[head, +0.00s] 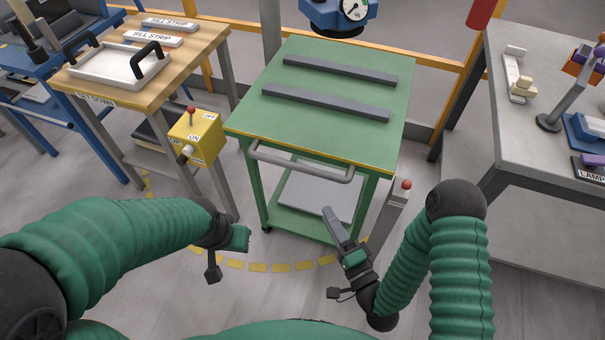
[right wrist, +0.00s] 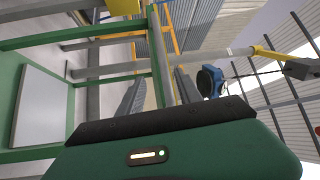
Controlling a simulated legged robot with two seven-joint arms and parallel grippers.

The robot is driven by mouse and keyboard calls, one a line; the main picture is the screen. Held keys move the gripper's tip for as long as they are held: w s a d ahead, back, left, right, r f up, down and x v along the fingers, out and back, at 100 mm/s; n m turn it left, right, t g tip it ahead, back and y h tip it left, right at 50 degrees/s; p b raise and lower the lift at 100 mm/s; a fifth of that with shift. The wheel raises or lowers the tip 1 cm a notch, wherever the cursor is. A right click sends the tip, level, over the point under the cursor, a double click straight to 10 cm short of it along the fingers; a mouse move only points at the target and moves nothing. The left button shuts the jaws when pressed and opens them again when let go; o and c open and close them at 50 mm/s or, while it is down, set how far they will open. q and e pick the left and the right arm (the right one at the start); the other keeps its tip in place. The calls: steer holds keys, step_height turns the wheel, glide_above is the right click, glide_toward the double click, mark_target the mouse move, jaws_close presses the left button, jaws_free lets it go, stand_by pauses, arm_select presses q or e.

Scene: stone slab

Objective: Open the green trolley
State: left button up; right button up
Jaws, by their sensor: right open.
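The green trolley (head: 330,130) stands upright in the middle of the head view. Its grey bar handle (head: 300,168) runs across the front, just below the top. My right gripper (head: 334,224) is open and empty, in front of the trolley, below and right of the handle's middle in the picture. Its two dark fingers (right wrist: 158,88) show apart in the right wrist view, with green trolley frame (right wrist: 160,60) beyond them. My left gripper (head: 226,254) is low at the trolley's front left, apart from the handle; its jaws are not clear.
Two grey bars (head: 326,107) lie on the trolley top; a grey panel (head: 305,197) is on its lower shelf. A yellow switch box (head: 200,137) stands left, a grey post with a red button (head: 391,212) right. Benches flank both sides. A blue gauge device (head: 338,14) hangs behind.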

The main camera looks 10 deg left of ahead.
mark_target(302, 170)
steer(key=b+x, duration=0.1)
steer(key=x, duration=1.5)
steer(key=shift+r, duration=0.15)
steer(key=c, duration=0.9)
